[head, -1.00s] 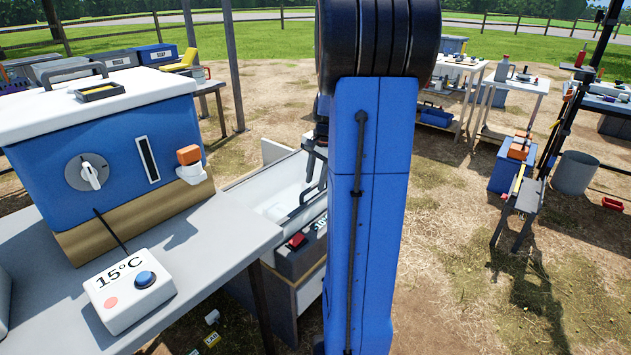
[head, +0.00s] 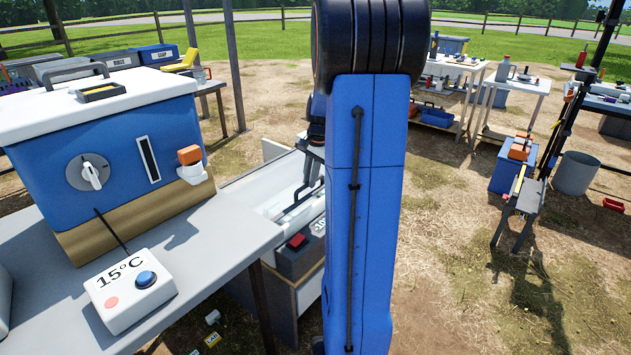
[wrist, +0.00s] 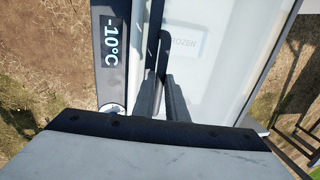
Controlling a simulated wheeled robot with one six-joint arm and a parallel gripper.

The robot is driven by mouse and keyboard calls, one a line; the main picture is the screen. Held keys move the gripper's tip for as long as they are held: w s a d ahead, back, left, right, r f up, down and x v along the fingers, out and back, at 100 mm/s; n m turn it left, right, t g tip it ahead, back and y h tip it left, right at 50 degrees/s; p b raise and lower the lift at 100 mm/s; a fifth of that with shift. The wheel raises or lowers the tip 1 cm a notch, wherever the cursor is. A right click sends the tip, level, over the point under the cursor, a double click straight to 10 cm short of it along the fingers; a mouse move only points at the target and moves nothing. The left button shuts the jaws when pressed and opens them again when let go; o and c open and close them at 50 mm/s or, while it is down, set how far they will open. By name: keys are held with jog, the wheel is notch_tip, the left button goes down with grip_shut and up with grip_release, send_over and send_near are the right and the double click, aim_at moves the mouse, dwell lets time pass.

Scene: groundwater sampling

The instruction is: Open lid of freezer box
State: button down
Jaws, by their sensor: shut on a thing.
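The freezer box (head: 292,265) stands low behind the grey table, partly hidden by my blue arm. It has a dark front panel with a red switch, and white upper parts. In the wrist view a dark strip reads -10°C (wrist: 111,42) beside the pale lid (wrist: 222,75), where a faint label ending in "ROZEN" shows. My gripper (wrist: 161,82) is over the lid, its fingers shut on the dark handle (wrist: 164,45). The handle also shows in the head view (head: 290,212). I cannot tell how far the lid is open.
A blue cooler (head: 110,155) with a white top and a white 15°C box (head: 128,290) stand on the grey table (head: 215,262) at left. Several work tables stand at the back right.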

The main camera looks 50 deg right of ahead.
jog(key=w, duration=0.7)
jog(key=w+a, duration=0.1)
jog(key=w, duration=1.4)
jog(key=shift+a, duration=0.4)
jog(key=c, duration=1.8)
grip_release()
jog(key=shift+o, duration=0.2)
jog(key=s+r, duration=0.3)
jog(key=r, duration=1.4)
jog(key=shift+s+d, duration=0.15)
jog(key=shift+s, duration=0.05)
